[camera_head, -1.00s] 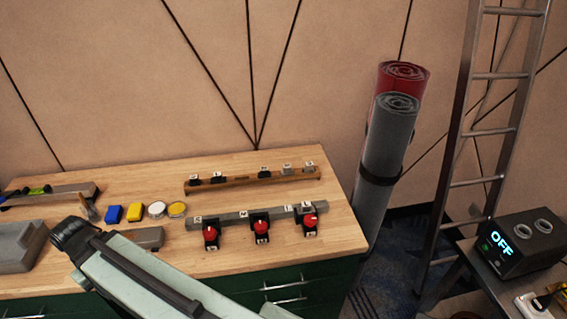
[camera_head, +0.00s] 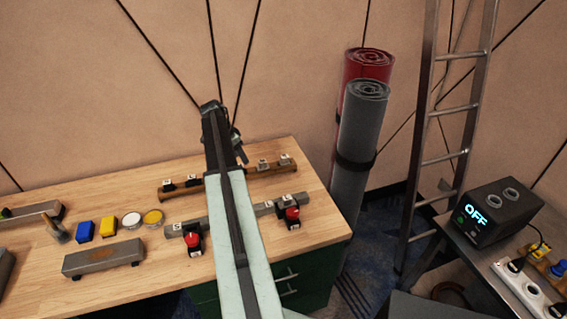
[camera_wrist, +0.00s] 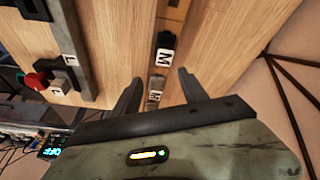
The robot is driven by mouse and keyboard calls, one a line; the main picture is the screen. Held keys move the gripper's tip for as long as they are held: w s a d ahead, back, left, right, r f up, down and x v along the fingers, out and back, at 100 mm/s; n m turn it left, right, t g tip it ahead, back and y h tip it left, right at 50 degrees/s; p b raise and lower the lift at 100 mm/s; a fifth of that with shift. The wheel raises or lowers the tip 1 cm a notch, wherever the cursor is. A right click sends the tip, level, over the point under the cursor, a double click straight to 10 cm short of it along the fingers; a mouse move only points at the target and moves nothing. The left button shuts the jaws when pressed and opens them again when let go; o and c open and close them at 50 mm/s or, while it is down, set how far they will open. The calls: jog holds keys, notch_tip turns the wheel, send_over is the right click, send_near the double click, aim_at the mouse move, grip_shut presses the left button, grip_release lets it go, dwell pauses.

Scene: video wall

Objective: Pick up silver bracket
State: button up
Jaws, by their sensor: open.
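Small silver brackets with white letter tags sit at the right part of the wooden rail in the head view, one of them (camera_head: 263,163) near my gripper and another (camera_head: 285,159) further right. In the wrist view a silver bracket (camera_wrist: 157,84) shows between my fingers, beside a black one (camera_wrist: 165,45) tagged M. I cannot tell which silver one is which across the views. My gripper (camera_wrist: 160,77) is open, its two fingers on either side of the rail and apart from the bracket. In the head view my gripper (camera_head: 237,148) is partly hidden by my arm.
A grey bar (camera_head: 217,222) with red-knobbed black units lies in front of the wooden rail (camera_head: 232,181), partly behind my arm. A grey block (camera_head: 103,258), blue and yellow blocks and two round tins lie to the left. Rolled mats (camera_head: 360,130) stand at the right.

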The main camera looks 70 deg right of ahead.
aim_at(284, 156)
jog(key=s+d+m, duration=0.1)
jog(key=s+d, duration=0.3)
jog(key=s+d+f+m+b, duration=0.1)
jog(key=s+d+m, duration=0.1)
jog(key=s+d, duration=0.1)
jog(key=s+d+m+g+b, duration=0.1)
jog(key=s+d, duration=0.3)
jog(key=s, duration=0.2)
jog(key=shift+d+f+m, duration=0.35)
jog(key=shift+f+m, duration=0.05)
jog(key=b+x, duration=0.5)
jog(key=shift+s+f, duration=0.2)
jog(key=shift+f, duration=0.05)
jog(key=shift+r, duration=0.2)
grip_shut()
